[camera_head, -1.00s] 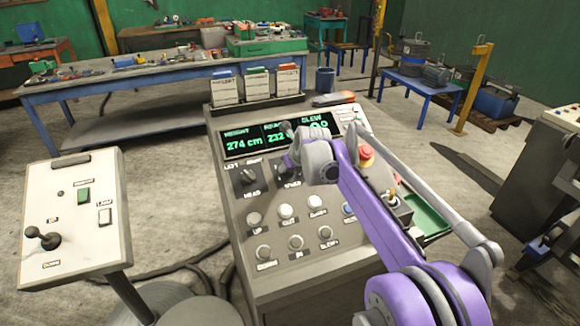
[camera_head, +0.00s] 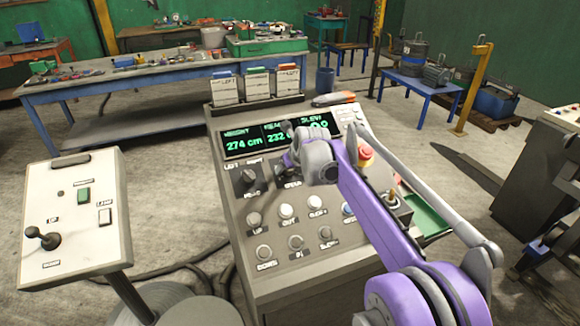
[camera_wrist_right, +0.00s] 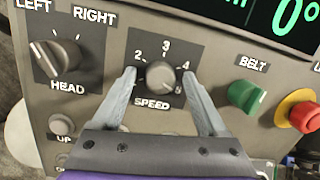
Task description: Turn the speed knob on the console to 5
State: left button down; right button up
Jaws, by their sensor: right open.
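The speed knob (camera_wrist_right: 161,75) is a grey round knob on a dark plate marked SPEED, with 2, 3 and 4 readable around it. My right gripper (camera_wrist_right: 159,76) is open, with one finger on each side of the knob and small gaps showing. In the head view my right gripper (camera_head: 290,158) is over the console (camera_head: 312,270) and mostly hides the knob. My left gripper is not in view.
In the right wrist view, the head knob (camera_wrist_right: 61,60) is at left, and the green belt knob (camera_wrist_right: 246,95) and a red emergency button (camera_wrist_right: 297,108) are at right. Push buttons (camera_head: 286,211) lie below. A joystick panel (camera_head: 75,215) stands left of the console.

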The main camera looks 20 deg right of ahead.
jog(key=v, duration=1)
jog(key=shift+s+r, duration=0.3)
jog(key=shift+r, duration=0.05)
jog(key=s+a+f+n+g, duration=0.1)
jog(key=s+a+f+n, duration=0.3)
jog(key=s+f+n, duration=0.3)
jog(key=s+a+f+n, duration=0.4)
jog(key=s+f+n, duration=0.3)
jog(key=s+n, duration=0.7)
jog(key=s+a+f+n+g, duration=0.1)
jog(key=s+a+f+n, duration=0.3)
jog(key=s+f+n, duration=0.3)
jog(key=s+n, duration=0.4)
jog(key=n, duration=0.3)
jog(key=shift+a+f+g+y+p, duration=0.25)
jog(key=shift+f+g+y+p, duration=0.05)
jog(key=shift+p, duration=0.1)
